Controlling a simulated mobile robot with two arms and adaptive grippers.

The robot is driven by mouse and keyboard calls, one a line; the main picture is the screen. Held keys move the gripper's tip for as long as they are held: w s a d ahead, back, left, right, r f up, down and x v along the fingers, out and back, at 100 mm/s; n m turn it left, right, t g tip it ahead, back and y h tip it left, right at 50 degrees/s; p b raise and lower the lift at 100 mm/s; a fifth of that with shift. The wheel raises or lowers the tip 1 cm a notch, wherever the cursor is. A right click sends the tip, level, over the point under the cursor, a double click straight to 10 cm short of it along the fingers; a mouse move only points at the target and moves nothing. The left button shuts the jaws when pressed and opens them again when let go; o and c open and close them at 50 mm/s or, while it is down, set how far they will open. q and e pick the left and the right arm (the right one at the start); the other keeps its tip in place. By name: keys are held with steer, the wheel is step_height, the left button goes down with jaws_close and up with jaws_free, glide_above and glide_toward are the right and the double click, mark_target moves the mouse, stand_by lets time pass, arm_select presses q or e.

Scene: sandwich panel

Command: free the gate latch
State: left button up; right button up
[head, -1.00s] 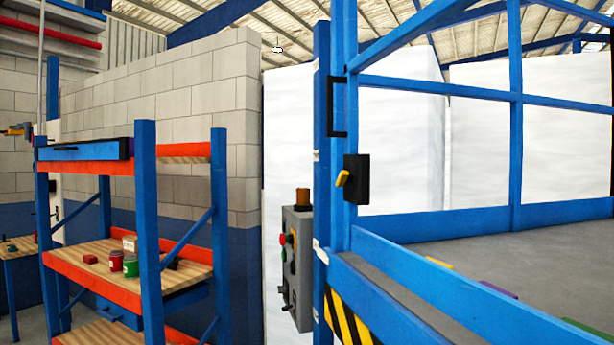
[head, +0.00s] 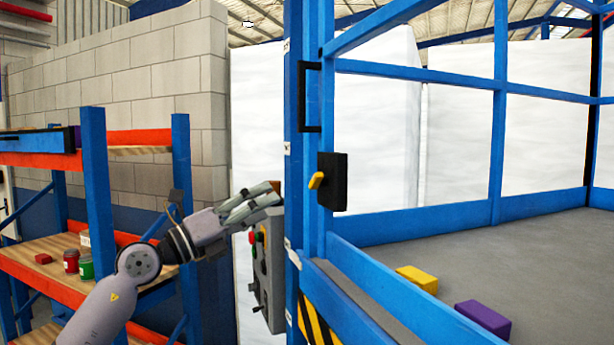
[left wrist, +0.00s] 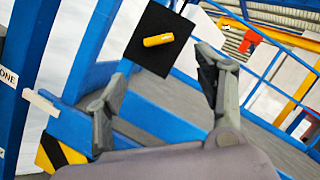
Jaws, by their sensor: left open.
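The gate latch is a black plate (head: 335,182) with a yellow lever (head: 316,180) on the blue gate frame, below a black handle (head: 304,97). In the head view the lever tilts, its left end lower. My left gripper (head: 262,197) is left of the latch and a little lower, in front of the grey control box. In the left wrist view my open left gripper (left wrist: 160,95) has its fingers spread, with the yellow lever (left wrist: 158,40) and black plate (left wrist: 150,62) beyond and between them. The gripper appears apart from the lever. My right gripper is not in view.
The grey control box (head: 268,275) with coloured buttons hangs left of the gate post (head: 294,150). A blue and orange shelf (head: 95,200) holds cans at left. Inside the gate, yellow (head: 417,279) and purple (head: 483,319) blocks lie on a grey floor.

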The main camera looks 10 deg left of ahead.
mark_target(312, 183)
arm_select(q)
steer(key=p+x, duration=0.3)
steer(key=x, duration=0.9)
steer(key=shift+a+p, duration=0.1)
steer(key=shift+p, duration=0.3)
steer(key=shift+w+d, duration=0.35)
steer(key=shift+w, duration=0.05)
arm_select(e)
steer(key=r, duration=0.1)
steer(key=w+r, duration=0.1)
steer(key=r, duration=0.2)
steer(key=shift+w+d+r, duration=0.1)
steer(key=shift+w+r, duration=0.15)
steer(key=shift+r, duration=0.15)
arm_select(q)
steer(key=shift+c, duration=0.5)
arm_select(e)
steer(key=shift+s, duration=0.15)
